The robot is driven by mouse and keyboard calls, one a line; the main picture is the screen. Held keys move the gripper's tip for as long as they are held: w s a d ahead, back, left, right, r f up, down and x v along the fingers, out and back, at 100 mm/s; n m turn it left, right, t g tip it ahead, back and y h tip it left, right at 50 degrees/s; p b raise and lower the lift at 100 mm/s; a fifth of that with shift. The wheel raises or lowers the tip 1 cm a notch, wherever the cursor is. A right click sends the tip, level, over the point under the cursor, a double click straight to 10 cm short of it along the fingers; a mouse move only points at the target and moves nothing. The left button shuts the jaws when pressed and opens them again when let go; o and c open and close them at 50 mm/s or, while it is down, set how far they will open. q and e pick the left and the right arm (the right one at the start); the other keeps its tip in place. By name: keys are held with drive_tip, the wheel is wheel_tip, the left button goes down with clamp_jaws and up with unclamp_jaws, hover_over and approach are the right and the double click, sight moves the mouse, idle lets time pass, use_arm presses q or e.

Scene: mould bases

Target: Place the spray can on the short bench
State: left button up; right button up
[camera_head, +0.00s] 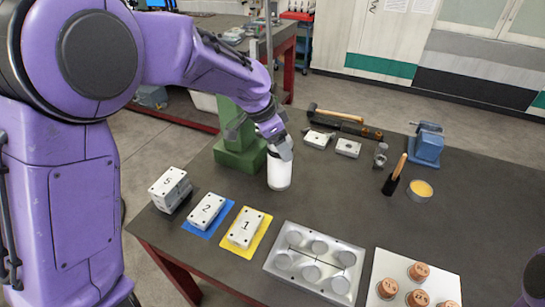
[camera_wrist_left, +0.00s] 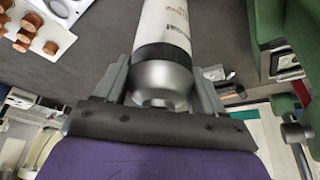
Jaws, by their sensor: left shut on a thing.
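The spray can (camera_head: 279,172) is white and upright in the head view, left of the middle of the dark table (camera_head: 330,185). My left gripper (camera_head: 280,148) comes down on its top and is shut on it. In the left wrist view the can (camera_wrist_left: 165,25) shows a white body with lettering, a dark band and a silver shoulder between the two fingers of the left gripper (camera_wrist_left: 163,80). I cannot tell whether its base touches the table. A second bench with red legs (camera_head: 288,65) stands at the back left. My right gripper is not in view.
A green press (camera_head: 240,150) stands close left of the can. In front are numbered blocks on a blue mat (camera_head: 187,228) and a yellow mat (camera_head: 232,245), and a metal mould plate (camera_head: 273,262). A hammer (camera_head: 345,115) and blue vise (camera_head: 427,147) lie behind. The table's middle is clear.

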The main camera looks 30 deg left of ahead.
use_arm(q)
drive_tip(key=w+a+f+p, duration=0.3)
drive_tip(key=w+a+f, duration=0.1)
drive_tip(key=f, duration=0.5)
drive_tip(key=shift+w+a+f, duration=0.2)
drive_tip(key=shift+a+f, duration=0.05)
drive_tip(key=shift+a, duration=0.05)
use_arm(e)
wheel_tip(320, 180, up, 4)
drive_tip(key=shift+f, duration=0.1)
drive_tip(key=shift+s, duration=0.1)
use_arm(q)
drive_tip(key=shift+s+f, duration=0.1)
drive_tip(key=o, duration=1.7)
drive_tip(key=shift+o, duration=0.2)
drive_tip(key=b+v, duration=0.2)
drive_tip(key=v, duration=1)
drive_tip(key=shift+b, duration=0.4)
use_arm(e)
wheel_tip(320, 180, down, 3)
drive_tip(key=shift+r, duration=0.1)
